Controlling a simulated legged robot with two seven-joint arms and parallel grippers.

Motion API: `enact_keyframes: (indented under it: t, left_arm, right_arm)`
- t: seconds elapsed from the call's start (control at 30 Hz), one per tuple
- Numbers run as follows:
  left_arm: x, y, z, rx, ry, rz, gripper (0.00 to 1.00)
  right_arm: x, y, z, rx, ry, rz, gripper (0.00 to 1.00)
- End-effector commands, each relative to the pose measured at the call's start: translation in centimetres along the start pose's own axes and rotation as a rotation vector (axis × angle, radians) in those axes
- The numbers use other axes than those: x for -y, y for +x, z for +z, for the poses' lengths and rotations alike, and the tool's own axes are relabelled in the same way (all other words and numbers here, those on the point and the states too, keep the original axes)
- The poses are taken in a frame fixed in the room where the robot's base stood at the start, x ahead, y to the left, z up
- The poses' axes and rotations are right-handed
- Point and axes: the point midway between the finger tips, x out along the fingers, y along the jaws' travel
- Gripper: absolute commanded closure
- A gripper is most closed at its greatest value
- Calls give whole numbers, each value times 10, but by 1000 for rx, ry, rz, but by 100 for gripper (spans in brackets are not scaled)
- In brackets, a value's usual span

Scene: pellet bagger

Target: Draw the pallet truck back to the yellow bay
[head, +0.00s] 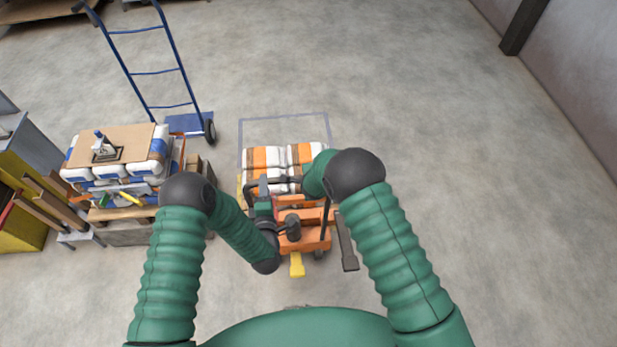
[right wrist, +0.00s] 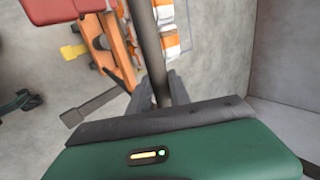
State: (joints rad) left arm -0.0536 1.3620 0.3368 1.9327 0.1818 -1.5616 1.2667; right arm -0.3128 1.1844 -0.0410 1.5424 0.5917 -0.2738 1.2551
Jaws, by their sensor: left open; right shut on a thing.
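The orange pallet truck (head: 318,240) stands in front of my body in the head view, with orange-and-white striped bags (head: 268,157) at its far end. In the right wrist view my right gripper (right wrist: 162,92) is shut around the truck's dark handle bar (right wrist: 145,40); the orange truck frame (right wrist: 120,45) shows beside it. The right fingers are hidden in the head view. My left gripper (head: 262,190) is open close by the handle; I cannot tell whether it touches. A thin yellow strip (head: 240,190) shows left of the bags; no whole yellow bay is clearly visible.
A grey-outlined floor rectangle (head: 284,115) lies around and behind the bags. Left stand a loaded pallet (head: 130,232) with white-and-blue sacks, a blue hand truck (head: 155,72) and a yellow machine (head: 22,175). Floor at right is clear up to the wall (head: 580,90).

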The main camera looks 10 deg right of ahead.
Motion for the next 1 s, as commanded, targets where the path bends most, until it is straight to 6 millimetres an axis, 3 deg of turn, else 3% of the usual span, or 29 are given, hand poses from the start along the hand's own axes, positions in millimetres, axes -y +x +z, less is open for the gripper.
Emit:
enact_keyframes:
  t: [0.1, 0.13, 0.27, 0.57, 1.0]
  left_arm:
    - [0, 0, 0, 0, 0, 0, 56]
    - [0, 0, 0, 0, 0, 0, 56]
    - [0, 0, 0, 0, 0, 0, 56]
    - [-2, -1, 0, 0, 0, 2, 56]
    - [-37, -8, 0, 0, 0, 1, 56]
  right_arm:
    - [2, 0, -2, -3, 1, -5, 100]
    - [2, 0, -2, -3, 1, -5, 74]
    - [2, 0, -1, -2, 1, -5, 57]
    - [1, -3, -1, -1, 1, -4, 56]
    - [1, -54, -1, -1, 0, -3, 56]
